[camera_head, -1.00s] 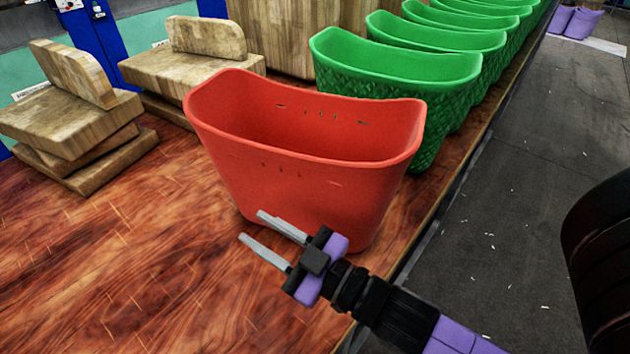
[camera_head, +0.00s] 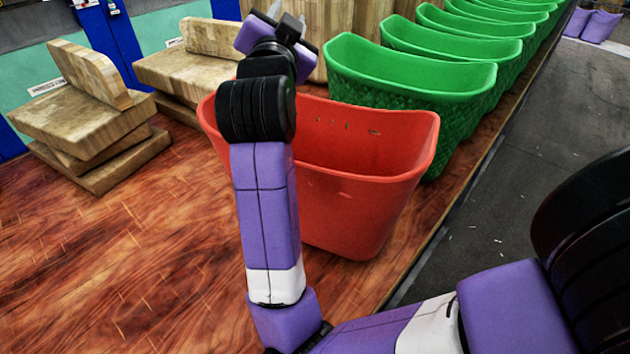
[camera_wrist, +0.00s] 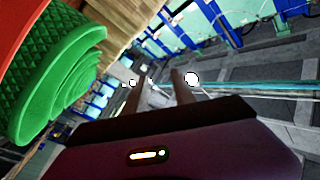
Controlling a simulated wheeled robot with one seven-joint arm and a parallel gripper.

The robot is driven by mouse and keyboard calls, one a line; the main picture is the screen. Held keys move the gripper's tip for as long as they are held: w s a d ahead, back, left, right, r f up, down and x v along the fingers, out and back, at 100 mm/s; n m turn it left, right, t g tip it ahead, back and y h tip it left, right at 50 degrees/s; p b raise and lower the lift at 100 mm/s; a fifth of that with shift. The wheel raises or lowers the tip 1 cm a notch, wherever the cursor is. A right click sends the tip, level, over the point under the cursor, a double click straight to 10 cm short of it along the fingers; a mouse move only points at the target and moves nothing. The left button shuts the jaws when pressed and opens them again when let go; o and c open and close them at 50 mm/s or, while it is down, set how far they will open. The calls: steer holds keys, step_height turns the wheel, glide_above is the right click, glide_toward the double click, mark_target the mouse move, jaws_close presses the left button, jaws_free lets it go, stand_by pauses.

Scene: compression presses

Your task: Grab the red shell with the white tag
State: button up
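The red shell (camera_head: 365,200) stands upright on the wooden table, wide and open at the top. My arm crosses in front of its left part and hides it there. I see no white tag on its visible faces. A red edge of it (camera_wrist: 18,25) shows at the upper left in the wrist view. My gripper (camera_head: 287,12) is raised above and behind the shell's far rim, apart from it. In the wrist view its two fingers (camera_wrist: 162,85) are spread with nothing between them, and they point away from the shell toward the room.
A row of green shells (camera_head: 410,75) runs back along the table's right edge; they also show in the wrist view (camera_wrist: 50,85). Wooden blocks (camera_head: 85,115) with white labels stand at the left. The table's front left (camera_head: 90,270) is clear.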

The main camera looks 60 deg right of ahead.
steer(key=s+d+f+m+g+y, duration=0.2)
steer(key=s+f+m+g+y, duration=0.25)
steer(key=m, duration=0.25)
steer(key=m+g+y+p, duration=0.1)
steer(key=m+g+y, duration=0.2)
steer(key=m+y, duration=0.7)
glide_toward(315, 178)
steer(key=w+d+f+n+y, duration=0.1)
steer(key=w, duration=0.1)
steer(key=w+d+f+n+y, duration=0.1)
steer(key=d, duration=0.1)
steer(key=shift+w+f, duration=0.25)
steer(key=shift+w, duration=0.1)
steer(key=shift+y, duration=0.25)
step_height(315, 178, down, 8)
steer(key=shift+w+d+r+p, duration=0.15)
steer(key=shift+d+p, duration=0.05)
steer(key=shift+p, duration=0.1)
steer(key=shift+c, duration=0.4)
jaws_close()
